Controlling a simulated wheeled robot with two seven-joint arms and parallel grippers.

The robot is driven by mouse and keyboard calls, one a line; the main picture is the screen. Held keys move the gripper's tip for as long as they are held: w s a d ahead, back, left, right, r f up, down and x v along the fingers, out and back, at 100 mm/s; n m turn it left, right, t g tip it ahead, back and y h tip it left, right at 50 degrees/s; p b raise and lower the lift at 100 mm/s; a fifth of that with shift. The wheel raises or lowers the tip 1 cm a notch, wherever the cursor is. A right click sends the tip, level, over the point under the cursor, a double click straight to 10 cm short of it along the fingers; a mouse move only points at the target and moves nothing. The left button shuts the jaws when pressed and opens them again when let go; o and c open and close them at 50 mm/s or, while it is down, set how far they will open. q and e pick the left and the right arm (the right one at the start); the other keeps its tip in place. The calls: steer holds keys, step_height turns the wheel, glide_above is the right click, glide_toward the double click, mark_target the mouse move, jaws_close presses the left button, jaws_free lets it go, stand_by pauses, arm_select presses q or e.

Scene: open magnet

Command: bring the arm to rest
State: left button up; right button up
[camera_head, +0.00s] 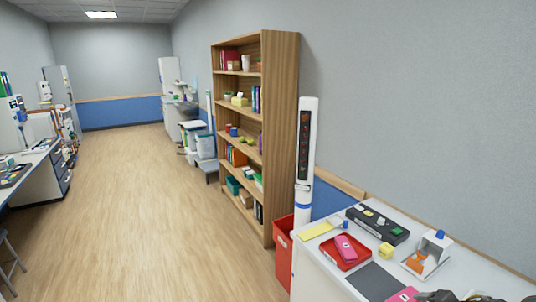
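A dark grey jointed shape (452,297) at the bottom right edge, over the front of the white counter, looks like part of my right gripper. It is mostly cut off by the frame, so its fingers and anything between them cannot be made out. A pink item (404,295) lies just left of it, also partly cut off. My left gripper is not in view.
A bookshelf (281,130) stands behind. The wooden floor is clear.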

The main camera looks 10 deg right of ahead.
steer(key=s+a+f+m+g+h, duration=0.1)
steer(key=s+a+f+m, duration=0.35)
steer(key=a, duration=0.25)
steer(key=s+a+f+m, duration=0.4)
steer(key=s+a+m, duration=0.2)
steer(key=a, duration=0.2)
steer(key=s+a+r+m+g+y, duration=0.1)
steer(key=s+a+m+g, duration=0.1)
steer(key=s+a+m, duration=0.45)
steer(key=s+a+m+g+y, duration=0.1)
steer(key=s+a+m+g, duration=0.15)
steer(key=a, duration=0.75)
step_height(320, 180, down, 37)
steer(key=b, duration=1.3)
steer(key=s+d+f+b, duration=0.1)
steer(key=s+f+b, duration=0.2)
steer(key=f, duration=0.6)
steer(key=s+d+f+g+b, duration=0.1)
steer(key=s+f+b, duration=0.3)
steer(key=s+f, duration=0.4)
steer(key=s+d+f+b, duration=0.3)
steer(key=s+f, duration=0.3)
steer(key=f, duration=0.5)
steer(key=shift+f+g+h+b, duration=0.35)
steer(key=shift+f+h+b, duration=0.05)
steer(key=shift+b, duration=0.25)
